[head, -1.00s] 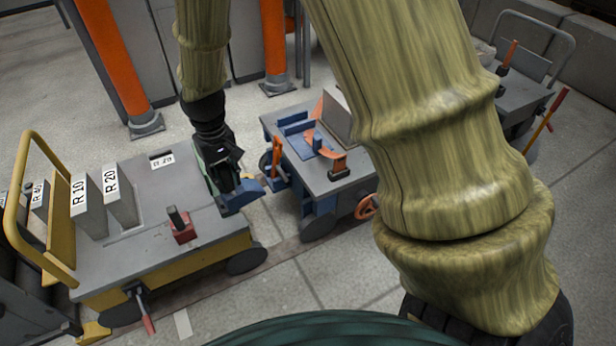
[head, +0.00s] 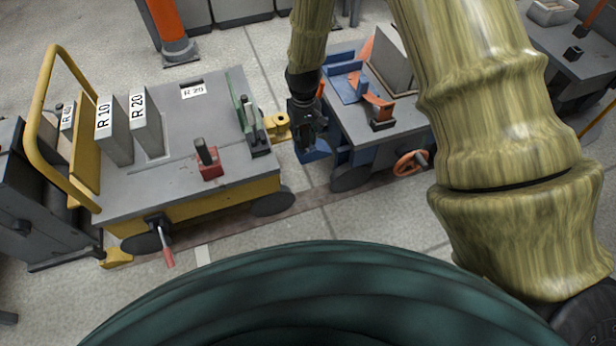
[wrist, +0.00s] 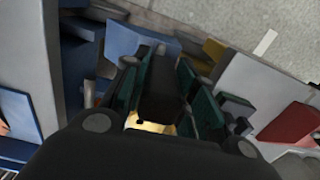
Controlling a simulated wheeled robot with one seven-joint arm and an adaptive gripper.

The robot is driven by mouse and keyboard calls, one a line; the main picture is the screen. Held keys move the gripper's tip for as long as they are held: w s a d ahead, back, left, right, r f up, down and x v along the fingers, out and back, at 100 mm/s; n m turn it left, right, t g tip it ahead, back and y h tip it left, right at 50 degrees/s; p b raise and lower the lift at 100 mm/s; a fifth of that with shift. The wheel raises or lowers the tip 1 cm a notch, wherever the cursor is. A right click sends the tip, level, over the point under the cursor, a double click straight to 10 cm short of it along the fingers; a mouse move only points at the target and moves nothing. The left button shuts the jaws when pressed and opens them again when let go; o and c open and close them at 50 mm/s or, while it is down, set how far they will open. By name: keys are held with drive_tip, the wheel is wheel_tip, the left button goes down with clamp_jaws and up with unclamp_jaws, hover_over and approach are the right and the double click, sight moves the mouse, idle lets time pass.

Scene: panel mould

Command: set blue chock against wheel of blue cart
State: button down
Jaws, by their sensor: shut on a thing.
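The blue cart (head: 375,128) stands right of centre in the head view, with a grey top and blue frame. Its near dark wheel (head: 350,178) shows at the lower left corner. My gripper (head: 307,132) points down in the gap left of this cart, shut on the blue chock (head: 313,151). The chock is left of the wheel; a gap seems to show between them, and whether it touches the floor is unclear. In the wrist view the dark fingers (wrist: 160,88) hide much of the chock (wrist: 133,38).
A yellow cart (head: 185,215) stands left with labelled grey blocks (head: 115,135), a red block (head: 208,165) and a green fixture (head: 247,120). A yellow piece (head: 277,126) sits at its right end. An orange handwheel (head: 410,163) is on the blue cart's near side. Floor in front is clear.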

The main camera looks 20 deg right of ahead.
wheel_tip(320, 180, down, 29)
drive_tip(key=d+n+b, duration=0.1)
drive_tip(key=b, duration=1.1)
drive_tip(key=shift+s, duration=0.25)
drive_tip(key=shift+d+f, duration=0.1)
drive_tip(key=shift+f, duration=0.45)
drive_tip(key=c, duration=1.1)
unclamp_jaws()
drive_tip(key=shift+o, duration=0.2)
drive_tip(key=shift+r, duration=0.15)
wheel_tip(320, 180, up, 12)
